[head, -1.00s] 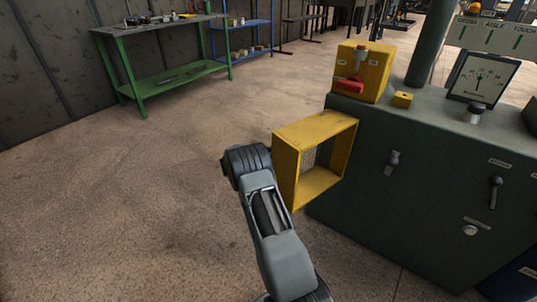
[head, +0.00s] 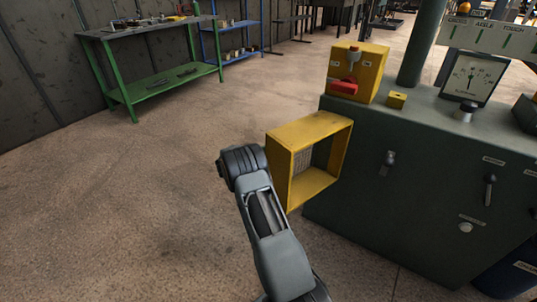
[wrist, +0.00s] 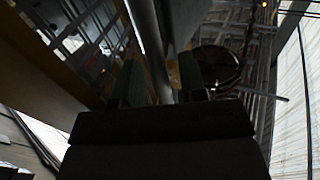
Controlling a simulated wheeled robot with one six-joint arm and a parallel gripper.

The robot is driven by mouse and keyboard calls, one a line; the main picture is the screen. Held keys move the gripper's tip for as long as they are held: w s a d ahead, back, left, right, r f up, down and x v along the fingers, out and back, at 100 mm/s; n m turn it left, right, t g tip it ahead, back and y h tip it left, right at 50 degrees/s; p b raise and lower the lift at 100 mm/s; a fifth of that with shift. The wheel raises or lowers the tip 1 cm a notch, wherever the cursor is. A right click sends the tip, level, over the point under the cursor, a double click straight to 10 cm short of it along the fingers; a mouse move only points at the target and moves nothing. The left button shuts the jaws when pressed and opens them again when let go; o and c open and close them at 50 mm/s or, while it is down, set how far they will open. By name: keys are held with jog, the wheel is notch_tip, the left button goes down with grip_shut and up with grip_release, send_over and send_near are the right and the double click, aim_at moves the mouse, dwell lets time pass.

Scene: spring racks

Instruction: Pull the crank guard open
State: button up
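The crank guard (head: 302,132) is a yellow, open box-like frame at the near left side of the dark green machine (head: 400,140) in the head view. A mesh panel shows through its opening. My arm reaches up beside the guard's left side, and its wrist hides my gripper in the head view. In the dark wrist view the two fingers of my gripper (wrist: 160,85) stand apart. A pale bar runs in the gap between them; I cannot tell whether they touch it. A brownish-yellow panel, perhaps the guard, lies at the left of the wrist view (wrist: 50,75).
A yellow control box (head: 358,72) with a red part and a gauge (head: 472,77) sit on the machine top. Levers (head: 490,190) are on its front. A green workbench (head: 150,85) stands at the back left. The floor left of my arm is clear.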

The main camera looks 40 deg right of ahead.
jog(key=w+a+p, duration=0.2)
jog(key=a, duration=1.1)
jog(key=shift+w+a+p, duration=0.3)
jog(key=shift+a+p, duration=0.05)
